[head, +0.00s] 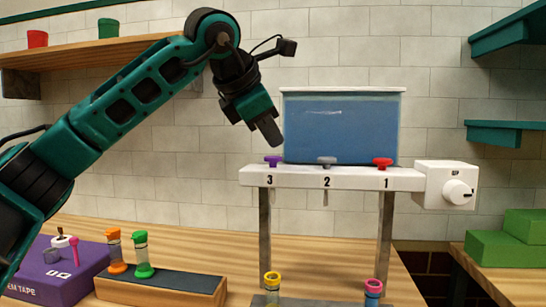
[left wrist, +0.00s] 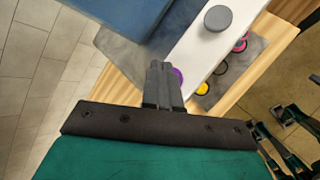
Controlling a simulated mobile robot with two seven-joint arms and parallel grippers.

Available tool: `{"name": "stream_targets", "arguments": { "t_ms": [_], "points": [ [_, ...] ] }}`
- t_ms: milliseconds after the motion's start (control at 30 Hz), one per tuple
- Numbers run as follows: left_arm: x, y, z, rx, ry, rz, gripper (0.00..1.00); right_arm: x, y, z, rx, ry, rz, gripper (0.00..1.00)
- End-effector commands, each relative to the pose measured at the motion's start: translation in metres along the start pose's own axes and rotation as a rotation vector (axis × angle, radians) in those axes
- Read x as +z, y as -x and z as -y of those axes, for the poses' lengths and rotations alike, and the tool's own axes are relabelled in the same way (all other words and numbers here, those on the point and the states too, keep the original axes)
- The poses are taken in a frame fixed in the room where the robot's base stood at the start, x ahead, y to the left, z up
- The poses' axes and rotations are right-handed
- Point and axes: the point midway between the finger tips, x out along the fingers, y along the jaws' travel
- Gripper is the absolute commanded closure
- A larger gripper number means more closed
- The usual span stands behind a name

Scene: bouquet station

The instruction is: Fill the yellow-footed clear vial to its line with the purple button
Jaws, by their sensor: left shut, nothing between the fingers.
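The purple button (head: 273,161) sits above the number 3 on the white dispenser shelf. My left gripper (head: 272,133) is shut and empty, its fingertips pointing down just above the purple button with a small gap showing. In the left wrist view the shut fingers (left wrist: 159,68) partly cover the purple button (left wrist: 177,77). The clear vial with a yellow ring (head: 272,286) stands below, under the number 3 side; its lower part is cut off. Its yellow ring also shows in the left wrist view (left wrist: 202,88). I cannot make out its line or level. My right gripper is not in view.
A blue tank (head: 340,130) stands behind the grey button (head: 327,161) and red button (head: 382,163). A white dial box (head: 446,185) is at right. A pink-ringed vial (head: 373,292) holds blue. Orange (head: 116,250) and green vials (head: 142,254) stand on a wooden block at left.

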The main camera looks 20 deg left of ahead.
Motion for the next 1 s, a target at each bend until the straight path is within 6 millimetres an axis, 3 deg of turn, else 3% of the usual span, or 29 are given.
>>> {"name": "stream_targets", "arguments": {
  "t_ms": [1000],
  "points": [
    [-0.006,-0.0081,0.0059,0.0,0.0,0.0,1.0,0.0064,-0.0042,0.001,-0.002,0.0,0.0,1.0]
  ]
}}
